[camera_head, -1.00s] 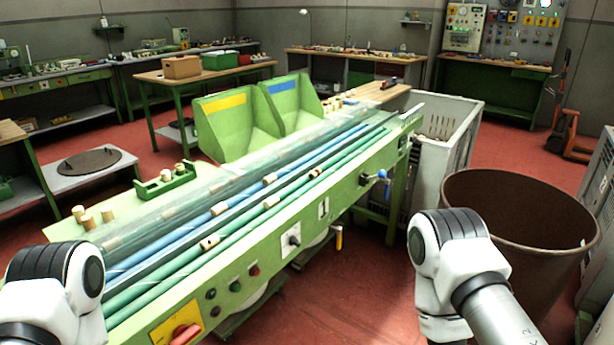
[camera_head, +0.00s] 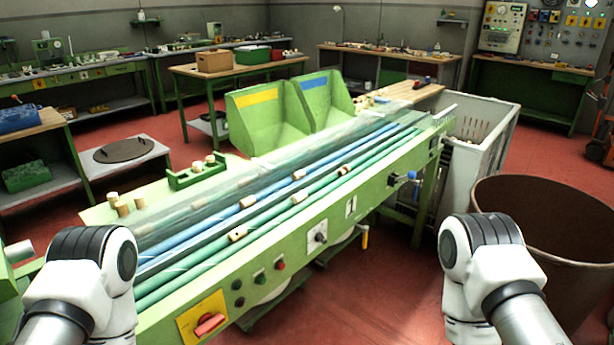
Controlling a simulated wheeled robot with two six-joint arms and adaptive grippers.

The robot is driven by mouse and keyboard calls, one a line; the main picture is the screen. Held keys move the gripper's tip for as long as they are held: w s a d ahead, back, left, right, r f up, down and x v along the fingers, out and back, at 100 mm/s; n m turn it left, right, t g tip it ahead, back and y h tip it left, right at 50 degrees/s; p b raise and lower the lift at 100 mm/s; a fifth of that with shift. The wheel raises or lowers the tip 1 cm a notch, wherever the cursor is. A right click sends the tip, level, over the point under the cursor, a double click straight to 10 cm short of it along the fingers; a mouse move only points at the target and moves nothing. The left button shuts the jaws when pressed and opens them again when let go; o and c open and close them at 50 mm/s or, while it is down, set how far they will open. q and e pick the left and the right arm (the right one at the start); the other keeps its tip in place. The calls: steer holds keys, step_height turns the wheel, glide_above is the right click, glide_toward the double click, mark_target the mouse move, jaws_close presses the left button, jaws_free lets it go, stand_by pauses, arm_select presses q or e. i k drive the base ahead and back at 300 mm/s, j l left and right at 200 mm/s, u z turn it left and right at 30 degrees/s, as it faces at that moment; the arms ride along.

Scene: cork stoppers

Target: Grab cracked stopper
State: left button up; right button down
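Several small cork stoppers lie on the green and blue rollers of the green machine (camera_head: 290,262). One stopper (camera_head: 237,234) is on the near green rollers. Another stopper (camera_head: 247,202) is further back on the blue rollers, and a stopper with a dark mark (camera_head: 345,169) lies further right. I cannot tell at this size which one is cracked. My two white arm links show at the lower left and lower right. Both grippers are out of view.
A brown bin (camera_head: 545,240) stands at the right. Green chutes with a yellow label (camera_head: 262,125) and a blue label (camera_head: 325,105) rise behind the machine. A small green rack (camera_head: 195,176) and loose corks (camera_head: 122,205) sit on its far left side. A white crate (camera_head: 488,140) is at its far end.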

mark_target(297, 175)
steer(key=i+l+z, duration=0.75)
steer(key=i+l, duration=0.2)
steer(key=i, duration=0.1)
